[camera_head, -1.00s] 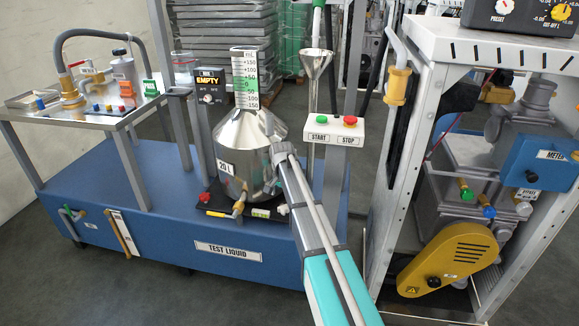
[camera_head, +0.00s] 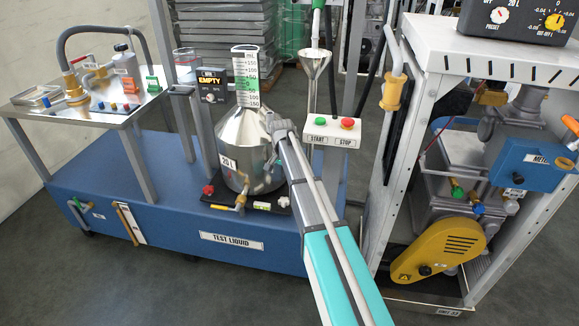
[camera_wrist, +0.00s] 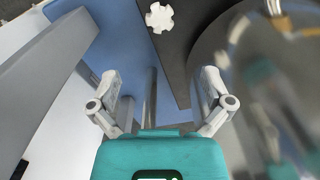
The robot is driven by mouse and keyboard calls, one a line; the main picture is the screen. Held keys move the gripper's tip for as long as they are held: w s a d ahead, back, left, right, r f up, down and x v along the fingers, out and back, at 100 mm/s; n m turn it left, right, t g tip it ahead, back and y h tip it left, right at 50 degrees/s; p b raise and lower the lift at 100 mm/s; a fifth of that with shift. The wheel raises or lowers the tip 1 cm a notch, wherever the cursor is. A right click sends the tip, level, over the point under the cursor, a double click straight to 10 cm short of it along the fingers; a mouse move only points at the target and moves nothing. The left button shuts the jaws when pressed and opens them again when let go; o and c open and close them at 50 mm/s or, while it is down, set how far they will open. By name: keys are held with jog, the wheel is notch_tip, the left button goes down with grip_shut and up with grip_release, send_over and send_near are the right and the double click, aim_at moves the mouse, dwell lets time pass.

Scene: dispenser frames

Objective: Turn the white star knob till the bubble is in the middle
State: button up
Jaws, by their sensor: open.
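The white star knob (camera_head: 284,201) sits at the right front corner of the dark plate (camera_head: 232,207) under the 20 L metal vessel (camera_head: 240,150). It also shows in the wrist view (camera_wrist: 159,17), at the top, beyond my fingertips and apart from them. A small yellow-green level vial (camera_head: 262,206) lies on the plate left of the knob; its bubble is too small to make out. My gripper (camera_wrist: 160,78) is open and empty. In the head view my arm reaches to the vessel's right side and the fingers cannot be made out there.
A red knob (camera_head: 208,189) and a brass valve (camera_head: 240,200) are on the plate's left and front. A START/STOP box (camera_head: 333,132) and a funnel (camera_head: 315,65) stand right of the vessel. A cabinet (camera_head: 480,62) stands further right. The vessel wall (camera_wrist: 245,80) is close on the gripper's right.

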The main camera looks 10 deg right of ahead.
jog(key=s+a+r+n+p, duration=0.1)
jog(key=s+r+n+p, duration=0.3)
jog(key=s+r+p, duration=0.8)
jog(key=s, duration=0.3)
jog(key=shift+r, duration=0.35)
dwell(0.3)
jog(key=s+n, duration=0.4)
jog(key=s, duration=1.1)
notch_tip(320, 180, up, 13)
jog(key=p, duration=1.2)
jog(key=shift+w+a+f+p, duration=0.15)
jog(key=shift+a+f+p, duration=0.05)
jog(key=shift+p, duration=0.1)
dwell(2.3)
